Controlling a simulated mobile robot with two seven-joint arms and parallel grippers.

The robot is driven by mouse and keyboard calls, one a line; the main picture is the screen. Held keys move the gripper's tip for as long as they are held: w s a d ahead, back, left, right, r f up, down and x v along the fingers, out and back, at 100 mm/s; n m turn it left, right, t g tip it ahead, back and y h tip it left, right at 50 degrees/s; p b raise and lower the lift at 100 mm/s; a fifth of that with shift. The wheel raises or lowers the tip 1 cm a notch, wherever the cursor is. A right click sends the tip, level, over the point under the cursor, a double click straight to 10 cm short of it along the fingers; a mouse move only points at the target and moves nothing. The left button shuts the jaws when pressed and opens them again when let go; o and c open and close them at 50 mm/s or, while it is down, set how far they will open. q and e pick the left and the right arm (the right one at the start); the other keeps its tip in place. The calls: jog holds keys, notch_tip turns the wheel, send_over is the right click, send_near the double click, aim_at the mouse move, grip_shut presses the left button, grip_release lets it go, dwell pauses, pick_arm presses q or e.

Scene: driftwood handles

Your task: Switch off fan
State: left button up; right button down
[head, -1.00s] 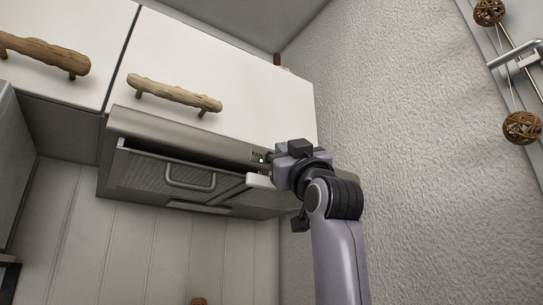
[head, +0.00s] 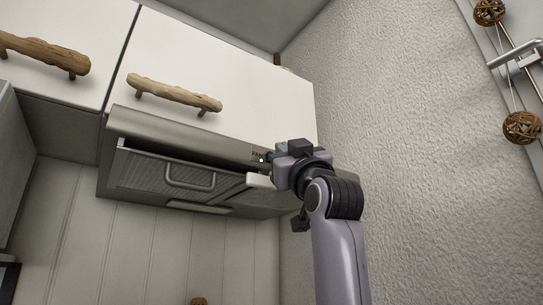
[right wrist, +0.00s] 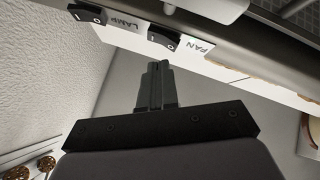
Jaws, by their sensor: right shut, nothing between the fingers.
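The range hood (head: 182,134) sits under the white cabinets, with a FAN label (head: 258,154) at the right of its front edge. In the right wrist view, the fan switch (right wrist: 165,38) is a black rocker beside the FAN lettering. A like rocker, the lamp switch (right wrist: 88,14), is to its left. My right gripper (right wrist: 155,68) is shut and empty, its tips close to the fan switch; I cannot tell whether they touch it. In the head view, my right gripper (head: 270,158) is at the hood's right front. My left gripper is not in view.
White cabinet doors with driftwood handles (head: 174,93) are above the hood. A textured wall (head: 400,130) rises close to the right of my right arm. A mesh filter with a metal handle (head: 190,182) is on the hood's underside.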

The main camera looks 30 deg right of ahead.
jog(key=shift+w, duration=0.15)
dwell(0.7)
jog(key=shift+w, duration=0.3)
jog(key=shift+w+a, duration=0.15)
jog(key=shift+w, duration=0.15)
dwell(0.6)
jog(key=shift+s, duration=0.1)
jog(key=shift+s+b, duration=0.4)
jog(key=shift+s, duration=0.25)
jog(key=s+b, duration=0.1)
jog(key=s, duration=0.1)
jog(key=s+d+b, duration=0.1)
jog(key=s, duration=0.2)
jog(key=shift+d, duration=0.15)
